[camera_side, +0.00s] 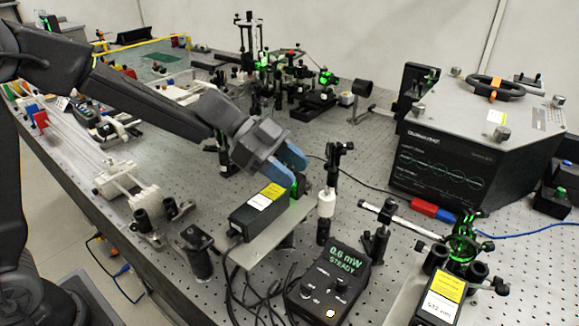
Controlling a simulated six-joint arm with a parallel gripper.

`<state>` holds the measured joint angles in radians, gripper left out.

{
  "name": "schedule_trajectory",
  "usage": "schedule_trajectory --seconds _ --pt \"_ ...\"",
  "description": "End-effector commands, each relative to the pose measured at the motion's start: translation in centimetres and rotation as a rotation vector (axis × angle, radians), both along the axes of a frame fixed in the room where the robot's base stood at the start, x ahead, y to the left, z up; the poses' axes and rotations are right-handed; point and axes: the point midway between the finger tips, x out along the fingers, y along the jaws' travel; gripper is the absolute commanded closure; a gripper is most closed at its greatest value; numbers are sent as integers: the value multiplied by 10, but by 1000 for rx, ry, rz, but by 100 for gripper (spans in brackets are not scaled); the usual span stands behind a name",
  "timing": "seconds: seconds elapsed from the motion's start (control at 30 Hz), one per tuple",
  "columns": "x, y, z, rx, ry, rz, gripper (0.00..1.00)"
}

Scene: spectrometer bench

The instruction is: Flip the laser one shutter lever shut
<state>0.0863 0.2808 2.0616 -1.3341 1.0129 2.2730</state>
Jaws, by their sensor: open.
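My gripper (286,168) has blue fingertips and is open. It hangs at the far end of a black laser box (259,208) with a yellow and white label, which sits on a light metal plate. A small green-lit part (294,188) shows at the fingertips; the shutter lever itself is mostly hidden behind them, and I cannot tell its position or whether the fingers touch it. A second black laser box (437,300), with a yellow label and a white "532 nm" label, lies at the lower right.
A power meter (330,284) reading "0.6 mW STEADY" stands in front, with black cables beside it. Posts, including a white-collared one (326,203), stand close right of the gripper. A large grey spectrometer (470,150) fills the right back. Green-lit optics (290,75) stand behind.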

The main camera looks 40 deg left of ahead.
Motion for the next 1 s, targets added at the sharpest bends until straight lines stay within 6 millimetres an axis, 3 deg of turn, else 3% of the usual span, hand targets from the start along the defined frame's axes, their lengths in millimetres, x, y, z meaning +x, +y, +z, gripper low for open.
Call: schedule_trajectory --seconds 0.23,0.7,1.0 --pt "-1 11 7 -1 -3 3 59" --pt "-18 94 57 1 -2 6 59" --pt "-23 116 70 0 0 0 59"
